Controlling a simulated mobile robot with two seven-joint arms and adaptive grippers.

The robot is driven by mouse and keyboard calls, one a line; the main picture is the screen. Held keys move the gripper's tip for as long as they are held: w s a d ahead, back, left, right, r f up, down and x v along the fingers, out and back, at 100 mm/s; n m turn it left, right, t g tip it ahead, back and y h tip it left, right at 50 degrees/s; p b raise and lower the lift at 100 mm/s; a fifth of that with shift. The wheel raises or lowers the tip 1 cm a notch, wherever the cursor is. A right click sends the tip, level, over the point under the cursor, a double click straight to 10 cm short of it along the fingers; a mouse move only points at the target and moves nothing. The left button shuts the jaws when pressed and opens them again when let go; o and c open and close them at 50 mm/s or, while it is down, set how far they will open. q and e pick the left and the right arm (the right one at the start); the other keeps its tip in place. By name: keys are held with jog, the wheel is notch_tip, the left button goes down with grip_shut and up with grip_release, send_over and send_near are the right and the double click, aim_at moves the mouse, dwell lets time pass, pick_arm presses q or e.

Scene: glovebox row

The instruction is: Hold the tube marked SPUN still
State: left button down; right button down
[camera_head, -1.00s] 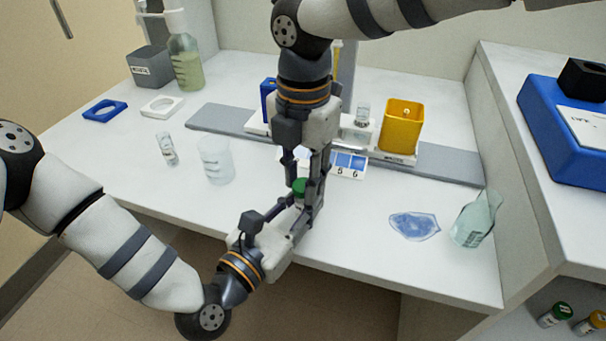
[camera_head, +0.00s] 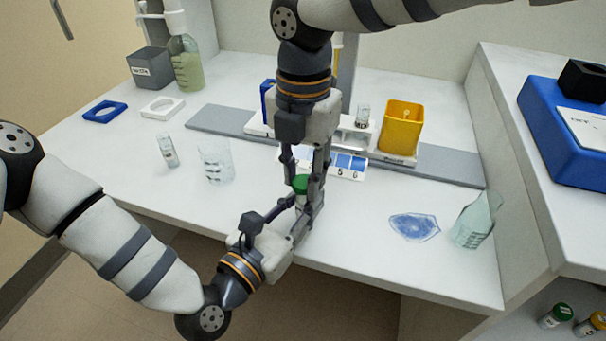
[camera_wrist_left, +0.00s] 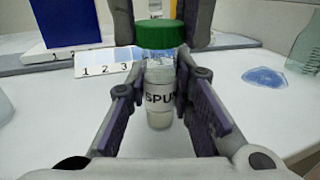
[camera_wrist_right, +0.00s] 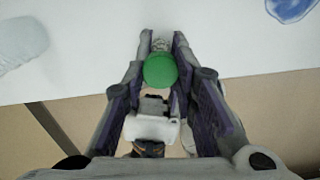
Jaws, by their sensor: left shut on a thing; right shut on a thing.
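The tube marked SPUN (camera_wrist_left: 160,95) is a clear, upright tube with a white label and a green cap (camera_wrist_left: 160,35). My left gripper (camera_head: 299,207) is shut on its body from the front, with one finger on each side of the label in the left wrist view. My right gripper (camera_head: 303,181) comes down from above and is shut on the green cap, which also shows between its fingers in the right wrist view (camera_wrist_right: 160,71). The cap sits at the tube's top; whether it is loose I cannot tell. The tube is partly hidden by fingers in the head view.
Behind the grippers are a numbered blue-and-white strip (camera_head: 348,165) and a yellow holder (camera_head: 402,126). A beaker (camera_head: 216,161) and a vial (camera_head: 168,150) stand left. A blue patch (camera_head: 414,227) and a tilted glass vessel (camera_head: 476,220) are right. The bench's front edge is close.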

aim_at(303, 181)
jog(key=shift+r, duration=0.7)
notch_tip(303, 181, up, 4)
jog(key=shift+r, duration=0.1)
pick_arm(q)
jog(key=c, duration=1.3)
grip_release()
jog(key=shift+c, duration=0.2)
jog(key=shift+s, duration=0.1)
